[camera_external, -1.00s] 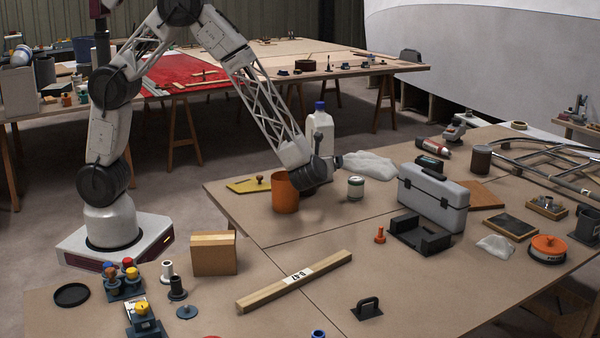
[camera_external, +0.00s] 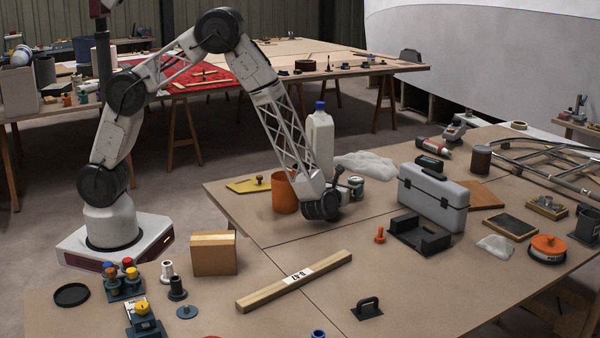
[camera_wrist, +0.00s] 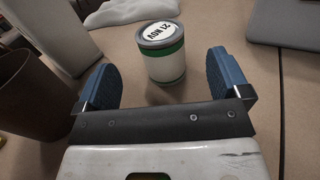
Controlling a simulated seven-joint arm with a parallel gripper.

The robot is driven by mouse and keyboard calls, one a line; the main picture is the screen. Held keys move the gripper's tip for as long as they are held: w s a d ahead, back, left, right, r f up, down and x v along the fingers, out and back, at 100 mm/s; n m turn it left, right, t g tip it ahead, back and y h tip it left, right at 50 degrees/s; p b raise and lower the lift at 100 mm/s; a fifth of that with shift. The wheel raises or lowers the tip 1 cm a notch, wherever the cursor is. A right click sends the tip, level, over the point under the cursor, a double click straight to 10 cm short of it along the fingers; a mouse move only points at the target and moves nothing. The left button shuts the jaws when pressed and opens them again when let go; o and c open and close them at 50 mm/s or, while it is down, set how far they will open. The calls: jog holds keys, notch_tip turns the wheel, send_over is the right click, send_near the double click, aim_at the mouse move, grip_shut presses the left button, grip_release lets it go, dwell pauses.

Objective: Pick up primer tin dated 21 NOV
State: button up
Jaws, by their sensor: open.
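The primer tin (camera_wrist: 166,62) is a small pale can with a green band and a grey rim. Its lid label reads 21 NOV, upside down in the wrist view. The tin stands upright on the bench. My gripper (camera_wrist: 160,75) is open, with one blue finger pad on each side and a clear gap between each pad and the tin. The tin lies between and slightly beyond the fingertips. In the external view my gripper (camera_external: 351,191) is low over the bench and partly hides the tin.
An orange-brown cylinder (camera_external: 284,193) stands close left of my wrist. A grey toolbox (camera_external: 433,200) stands to the right.

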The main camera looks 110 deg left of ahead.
aim_at(356, 178)
jog(key=shift+x, duration=1.25)
jog(key=shift+a, duration=0.1)
jog(key=shift+x, duration=2.5)
jog(key=shift+r, duration=0.1)
jog(key=shift+c, duration=0.2)
jog(key=c, duration=1.1)
jog(key=shift+c, duration=0.2)
jog(key=shift+r, duration=0.1)
jog(key=shift+r, duration=4.9)
